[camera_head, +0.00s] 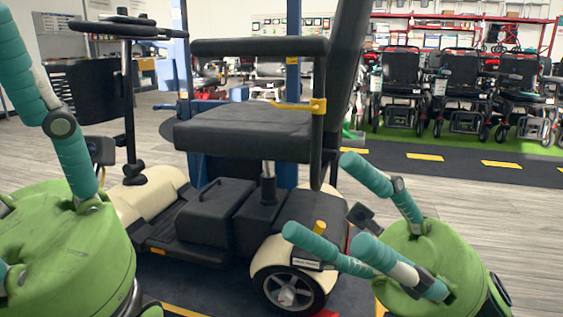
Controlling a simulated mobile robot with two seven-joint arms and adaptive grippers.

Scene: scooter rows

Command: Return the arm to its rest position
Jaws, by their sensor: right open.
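My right gripper (335,208) is at the lower right, a green body with teal fingers. Its fingers are spread apart, pointing up and left, with nothing between them. My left gripper (50,105) is at the lower left, also green with teal fingers. One long finger reaches up to the left edge; the others are mostly cut off, so its opening is unclear. The mobility scooter (245,130), cream with a black seat, stands just ahead between the two grippers.
The scooter's armrest (260,47) and handlebar (112,30) stick out at upper centre and left. Several wheelchairs (462,85) stand in a row on green flooring at the back right. Wooden floor (500,215) beyond my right gripper is clear.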

